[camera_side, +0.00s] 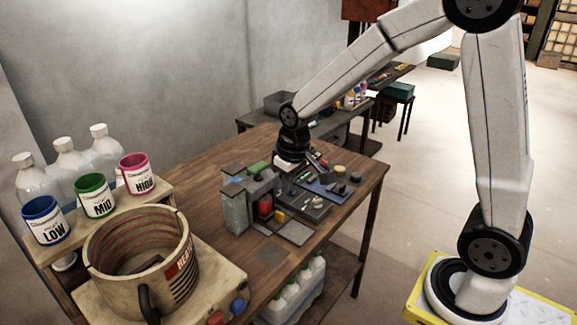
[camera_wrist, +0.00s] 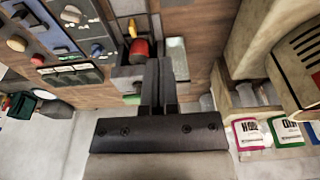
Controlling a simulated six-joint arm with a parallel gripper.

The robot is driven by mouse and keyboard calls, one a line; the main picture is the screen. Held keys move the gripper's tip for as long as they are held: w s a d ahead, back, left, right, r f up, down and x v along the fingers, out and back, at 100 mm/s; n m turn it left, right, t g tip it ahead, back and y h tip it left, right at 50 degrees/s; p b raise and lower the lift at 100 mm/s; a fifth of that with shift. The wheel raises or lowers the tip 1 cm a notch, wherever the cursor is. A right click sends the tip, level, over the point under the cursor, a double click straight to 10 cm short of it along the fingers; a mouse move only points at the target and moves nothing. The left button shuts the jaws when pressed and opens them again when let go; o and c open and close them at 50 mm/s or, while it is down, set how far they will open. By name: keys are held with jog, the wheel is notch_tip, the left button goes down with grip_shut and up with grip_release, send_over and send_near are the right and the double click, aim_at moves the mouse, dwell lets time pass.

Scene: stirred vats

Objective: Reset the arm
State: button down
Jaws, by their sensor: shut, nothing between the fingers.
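My gripper (camera_wrist: 158,68) shows in the wrist view with its two dark fingers together and nothing between them. It points over the workbench, in front of the control panels. In the side view my arm reaches in from the right, and its wrist hangs over the far side of the bench behind the panels. The fingers are not clearly visible there.
The wooden bench (camera_side: 203,190) holds a cluster of control panels (camera_side: 305,203), a large round vat (camera_side: 140,262) and blue LOW (camera_side: 45,222), green MID (camera_side: 95,197) and pink HIGH (camera_side: 136,176) cups on a raised shelf. Clear bottles (camera_side: 70,160) stand behind the cups.

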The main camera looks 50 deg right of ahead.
jog(key=s+a+f, duration=0.2)
jog(key=s+f, duration=0.1)
jog(key=s, duration=0.8)
jog(key=shift+s+f+t, duration=0.15)
jog(key=shift+s+t, duration=0.15)
jog(key=shift+t, duration=0.1)
jog(key=c, duration=1.3)
grip_release()
jog(key=shift+a, duration=0.1)
